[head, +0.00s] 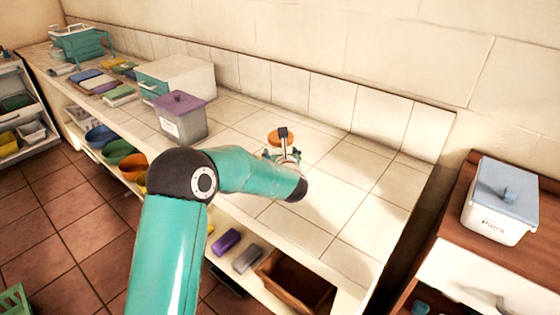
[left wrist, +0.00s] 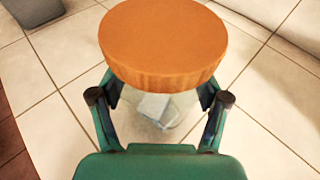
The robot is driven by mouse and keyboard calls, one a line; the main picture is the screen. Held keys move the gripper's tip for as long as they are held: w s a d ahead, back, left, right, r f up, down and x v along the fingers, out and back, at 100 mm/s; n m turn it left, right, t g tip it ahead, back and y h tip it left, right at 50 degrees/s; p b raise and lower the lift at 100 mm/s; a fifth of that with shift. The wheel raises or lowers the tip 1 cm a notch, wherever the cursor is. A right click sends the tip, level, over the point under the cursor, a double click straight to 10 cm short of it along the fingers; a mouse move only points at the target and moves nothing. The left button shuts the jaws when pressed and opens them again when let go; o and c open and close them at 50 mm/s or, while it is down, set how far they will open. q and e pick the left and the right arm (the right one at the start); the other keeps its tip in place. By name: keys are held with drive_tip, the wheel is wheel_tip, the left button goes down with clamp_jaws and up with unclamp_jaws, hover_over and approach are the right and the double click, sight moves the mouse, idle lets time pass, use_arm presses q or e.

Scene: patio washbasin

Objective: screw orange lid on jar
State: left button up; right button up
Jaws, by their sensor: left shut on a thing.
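The orange lid (left wrist: 163,42) is large at the top of the left wrist view and also shows on the counter in the head view (head: 274,138). It sits level over the mouth of a clear glass jar (left wrist: 150,108); how tightly it is seated cannot be seen. Something whitish shows through the glass. My left gripper (left wrist: 160,92) has a finger on either side of the jar, below the lid, and is shut on the jar. Its fingertips are hidden by the lid. In the head view the left gripper (head: 287,158) partly hides the jar. My right gripper is not in view.
The jar stands on a white tiled counter (head: 345,222), clear to its right. A grey box with a purple lid (head: 182,118) and a white chest (head: 178,78) stand left. A blue-lidded container (head: 500,205) stands on a wooden unit at right. The tiled wall runs behind.

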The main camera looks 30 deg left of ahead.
use_arm(q)
drive_tip(key=c, duration=0.4)
drive_tip(key=shift+r, duration=0.15)
wheel_tip(320, 180, up, 20)
drive_tip(key=p, duration=0.2)
idle(0.3)
drive_tip(key=o, duration=0.7)
drive_tip(key=c, duration=1)
drive_tip(key=shift+o, duration=0.2)
drive_tip(key=shift+a+f, duration=0.1)
drive_tip(key=shift+f, duration=0.1)
